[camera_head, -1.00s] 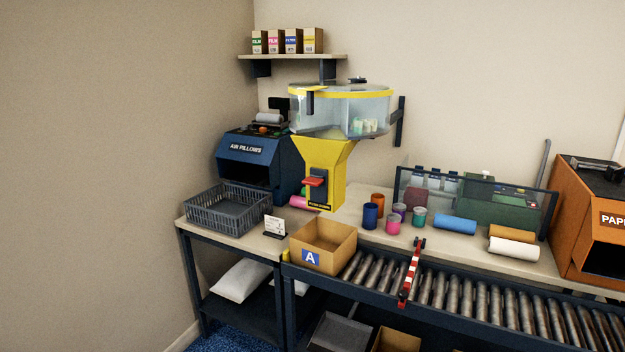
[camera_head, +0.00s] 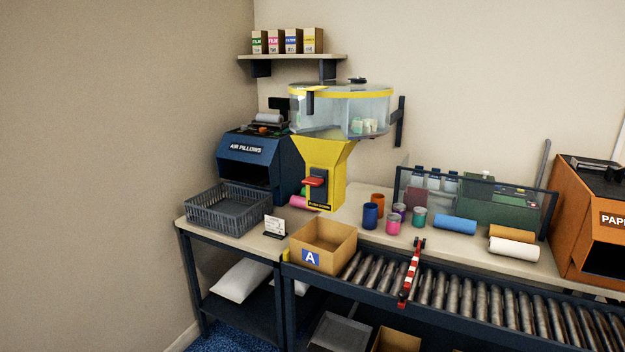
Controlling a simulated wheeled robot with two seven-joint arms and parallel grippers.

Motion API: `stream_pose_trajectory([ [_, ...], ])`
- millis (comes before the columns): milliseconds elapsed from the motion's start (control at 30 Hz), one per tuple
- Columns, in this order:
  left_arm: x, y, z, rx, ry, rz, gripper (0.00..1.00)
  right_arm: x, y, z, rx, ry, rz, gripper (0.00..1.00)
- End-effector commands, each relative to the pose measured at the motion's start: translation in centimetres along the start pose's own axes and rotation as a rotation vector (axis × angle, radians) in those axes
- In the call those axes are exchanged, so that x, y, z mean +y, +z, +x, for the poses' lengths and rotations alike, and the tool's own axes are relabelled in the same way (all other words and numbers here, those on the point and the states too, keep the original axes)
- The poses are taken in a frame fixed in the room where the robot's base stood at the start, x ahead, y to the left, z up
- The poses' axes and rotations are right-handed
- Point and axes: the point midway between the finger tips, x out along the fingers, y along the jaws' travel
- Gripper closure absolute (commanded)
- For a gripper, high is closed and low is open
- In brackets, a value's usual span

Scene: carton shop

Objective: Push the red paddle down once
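The red paddle (camera_head: 314,182) sticks out from a dark plate on the front of the yellow dispenser (camera_head: 336,158). A clear hopper (camera_head: 341,111) with a yellow rim sits on top of the dispenser and holds a few pale pieces. An open cardboard carton (camera_head: 311,257) marked A stands below the paddle at the left end of the roller conveyor. Its inside looks empty from here. Neither of my grippers shows in the head view.
A grey basket (camera_head: 228,209) and a small sign (camera_head: 275,226) are left of the carton. A red-and-white striped bar (camera_head: 410,274) crosses the rollers (camera_head: 480,300). Several cups and rolls stand behind the conveyor. A blue air-pillow machine (camera_head: 252,165) is at the back left.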

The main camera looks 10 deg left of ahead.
Motion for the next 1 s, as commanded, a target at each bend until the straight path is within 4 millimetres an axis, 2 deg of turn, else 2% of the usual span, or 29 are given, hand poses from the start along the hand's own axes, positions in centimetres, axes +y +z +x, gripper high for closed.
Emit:
stream_pose_trajectory([
  [133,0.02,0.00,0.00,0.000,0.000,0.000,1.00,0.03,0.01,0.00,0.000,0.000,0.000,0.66],
  [400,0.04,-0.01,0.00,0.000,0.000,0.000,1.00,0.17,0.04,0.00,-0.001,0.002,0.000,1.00],
  [1000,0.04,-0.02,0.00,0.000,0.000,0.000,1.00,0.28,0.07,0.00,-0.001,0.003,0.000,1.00],
])
